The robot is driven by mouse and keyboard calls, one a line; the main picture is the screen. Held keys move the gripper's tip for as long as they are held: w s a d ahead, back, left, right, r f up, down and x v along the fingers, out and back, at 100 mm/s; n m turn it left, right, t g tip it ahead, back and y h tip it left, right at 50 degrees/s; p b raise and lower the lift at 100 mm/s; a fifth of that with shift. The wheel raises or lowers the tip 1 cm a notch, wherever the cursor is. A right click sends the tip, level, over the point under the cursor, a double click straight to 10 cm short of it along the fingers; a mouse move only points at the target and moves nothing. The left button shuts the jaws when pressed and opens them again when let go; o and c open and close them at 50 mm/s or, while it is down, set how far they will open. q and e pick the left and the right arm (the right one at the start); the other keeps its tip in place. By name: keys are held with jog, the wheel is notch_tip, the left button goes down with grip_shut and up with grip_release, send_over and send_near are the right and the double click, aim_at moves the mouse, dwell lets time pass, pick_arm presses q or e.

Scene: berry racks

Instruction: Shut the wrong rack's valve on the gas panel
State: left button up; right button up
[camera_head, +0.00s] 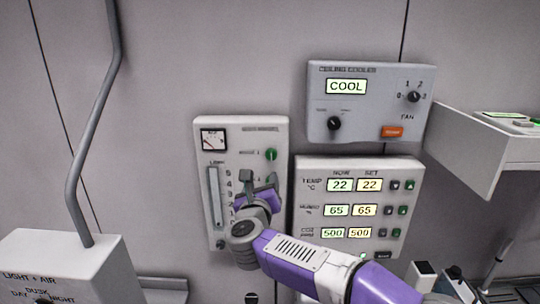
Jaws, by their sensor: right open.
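My right gripper (259,182) is open in front of the panel's lower right part, just below the green knob. It hides whatever controls lie behind it. I cannot tell whether its fingers touch anything. My left gripper is out of view.
A ceiling cooler box (368,112) reading COOL hangs above right. A display panel (357,163) with NOW and SET readings adjoins the gas panel on the right. A light and air box (60,257) stands lower left with a grey pipe (92,120). A white shelf (470,150) juts out at right.

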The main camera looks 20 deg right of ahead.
aim_at(270, 155)
notch_tip(270, 155, up, 4)
jog(key=s+r+m, duration=0.1)
jog(key=m, duration=0.2)
jog(key=shift+h, duration=0.4)
jog(key=p+x, duration=0.1)
jog(key=x, duration=0.2)
jog(key=d+p+x, duration=0.1)
jog(key=x, duration=0.2)
jog(key=shift+s+a+f, duration=0.1)
jog(key=shift+s+f, duration=0.1)
jog(key=shift+f, duration=0.05)
jog(key=shift+w+d+f+p, duration=0.1)
jog(key=shift+w+d+p, duration=0.15)
jog(key=shift+w, duration=0.35)
jog(key=c, duration=1)
jog(key=shift+c, duration=0.2)
